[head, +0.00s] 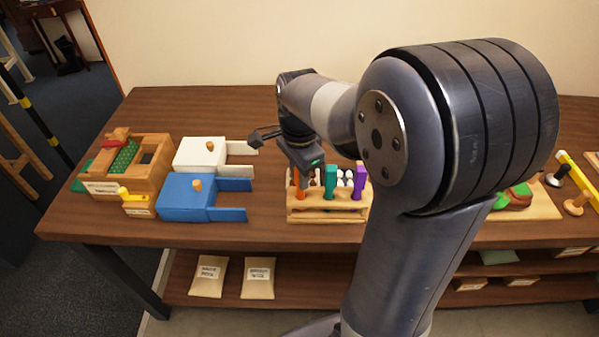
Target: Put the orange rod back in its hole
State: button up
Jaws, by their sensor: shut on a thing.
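The orange rod (299,187) stands about upright at the left end of the wooden rod rack (325,213). My gripper (302,171) points down over that end of the rack and is shut on the top of the orange rod. I cannot tell whether the rod's lower end is in a hole or just in front of one. A teal rod (330,178) and a purple rod (359,185) stand in the rack to the right. White round pieces show behind them. My arm hides part of the rack's back.
Left of the rack are a blue box (187,198), a white box (199,155) and a wooden box with a green part (150,163). A board with green and red pieces (515,200) lies right of my arm. Bare tabletop lies between the blue box and the rack.

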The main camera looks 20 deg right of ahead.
jog(key=o, duration=0.9)
notch_tip(320, 180, up, 11)
jog(key=shift+f, duration=0.1)
dwell(0.3)
notch_tip(320, 180, down, 11)
jog(key=shift+r+p, duration=0.3)
jog(key=shift+r, duration=0.4)
